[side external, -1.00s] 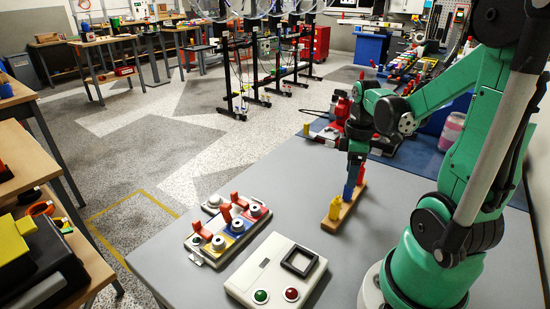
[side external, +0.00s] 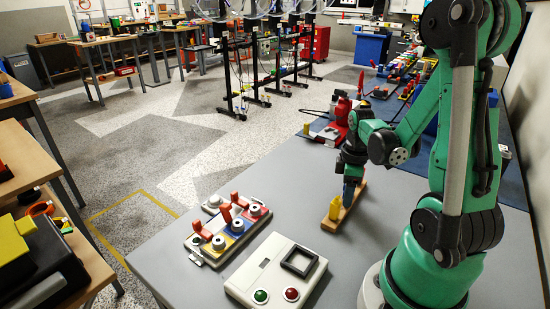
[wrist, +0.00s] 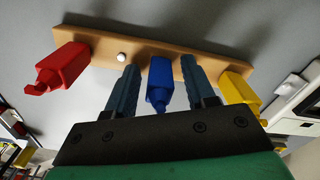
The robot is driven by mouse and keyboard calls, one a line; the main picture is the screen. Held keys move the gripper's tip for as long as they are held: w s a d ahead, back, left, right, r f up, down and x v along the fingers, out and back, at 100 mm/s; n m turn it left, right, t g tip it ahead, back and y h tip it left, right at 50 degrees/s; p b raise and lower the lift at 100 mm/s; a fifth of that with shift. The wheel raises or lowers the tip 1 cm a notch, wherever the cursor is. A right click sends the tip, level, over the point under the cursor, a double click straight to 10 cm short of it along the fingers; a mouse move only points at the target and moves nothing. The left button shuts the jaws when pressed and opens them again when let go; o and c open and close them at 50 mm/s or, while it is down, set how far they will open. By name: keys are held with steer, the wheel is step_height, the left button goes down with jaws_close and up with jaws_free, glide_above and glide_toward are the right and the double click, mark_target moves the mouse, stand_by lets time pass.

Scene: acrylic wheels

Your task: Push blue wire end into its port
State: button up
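The blue wire end (wrist: 159,82) stands on a wooden strip (wrist: 210,62), between a red wire end (wrist: 63,67) and a yellow one (wrist: 238,90). My gripper (wrist: 160,76) is open, with one finger on each side of the blue wire end and a gap on both sides. In the side view my gripper (side external: 350,188) is low over the strip (side external: 344,213), and its fingers mostly hide the blue wire end. The port board (side external: 205,256) lies to the left, with red, blue and yellow sections; the round port (side external: 237,226) is by the blue section.
A pale box (side external: 244,283) with red and green buttons and a black square frame lies in front of the port board. Red levers (side external: 226,213) stand up from the board. Bare grey table lies between the board and the strip.

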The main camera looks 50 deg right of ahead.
jaws_close()
steer(key=shift+r, duration=0.1)
step_height(320, 180, up, 19)
steer(key=w+a+f+m, duration=0.3)
steer(key=w+a+f, duration=0.2)
steer(key=a, duration=0.5)
steer(key=w+a+f+m, duration=0.3)
steer(key=w+a+f, duration=0.2)
steer(key=w+a, duration=0.3)
steer(key=shift+w+a, duration=0.4)
steer(key=shift+a, duration=0.85)
